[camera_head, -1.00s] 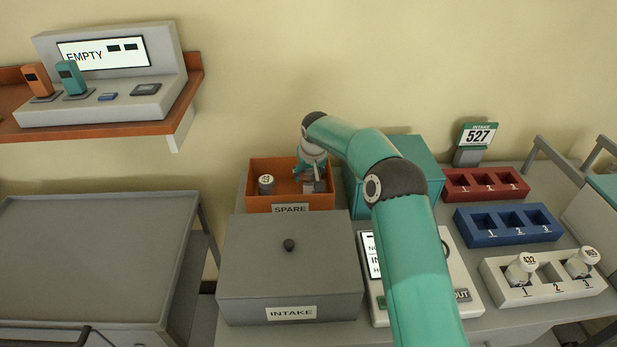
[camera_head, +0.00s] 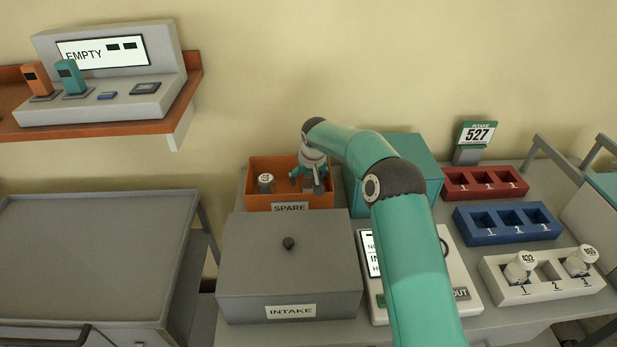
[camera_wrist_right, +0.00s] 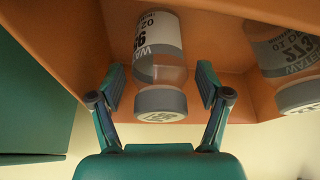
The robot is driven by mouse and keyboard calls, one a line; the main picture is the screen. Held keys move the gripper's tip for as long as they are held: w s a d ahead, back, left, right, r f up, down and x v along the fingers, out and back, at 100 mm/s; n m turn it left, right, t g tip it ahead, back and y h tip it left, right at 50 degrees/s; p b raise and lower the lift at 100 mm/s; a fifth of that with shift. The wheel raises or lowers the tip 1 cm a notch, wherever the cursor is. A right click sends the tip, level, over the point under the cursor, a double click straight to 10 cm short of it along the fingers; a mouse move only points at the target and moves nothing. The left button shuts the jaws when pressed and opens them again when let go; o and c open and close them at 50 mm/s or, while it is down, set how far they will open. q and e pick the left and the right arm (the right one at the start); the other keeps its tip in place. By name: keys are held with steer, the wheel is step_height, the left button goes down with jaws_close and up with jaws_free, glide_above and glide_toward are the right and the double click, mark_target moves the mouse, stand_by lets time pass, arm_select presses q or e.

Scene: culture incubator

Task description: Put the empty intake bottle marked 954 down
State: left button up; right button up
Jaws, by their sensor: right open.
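My right gripper (camera_head: 309,180) is down at the right part of the orange SPARE bin (camera_head: 290,207). In the right wrist view it is open (camera_wrist_right: 160,84), its two fingers on either side of a clear bottle (camera_wrist_right: 162,68) with a grey cap and white label. Gaps show between the fingers and the bottle. The label's number is upside down and partly cut off, so I cannot confirm 954. A second bottle (camera_head: 265,184) stands in the bin's left part; it also shows in the right wrist view (camera_wrist_right: 290,60), marked 273. My left gripper is out of view.
A grey INTAKE box (camera_head: 250,270) stands in front of the bin, and a teal box (camera_head: 425,165) to its right. Red (camera_head: 451,191), blue (camera_head: 470,232) and white (camera_head: 505,297) racks stand farther right; the white one holds two bottles. A sign (camera_head: 477,135) reads 527.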

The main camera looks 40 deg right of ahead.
steer(key=shift+r, duration=0.3)
steer(key=b+v, duration=0.2)
steer(key=v, duration=0.9)
steer(key=shift+s+r, duration=0.25)
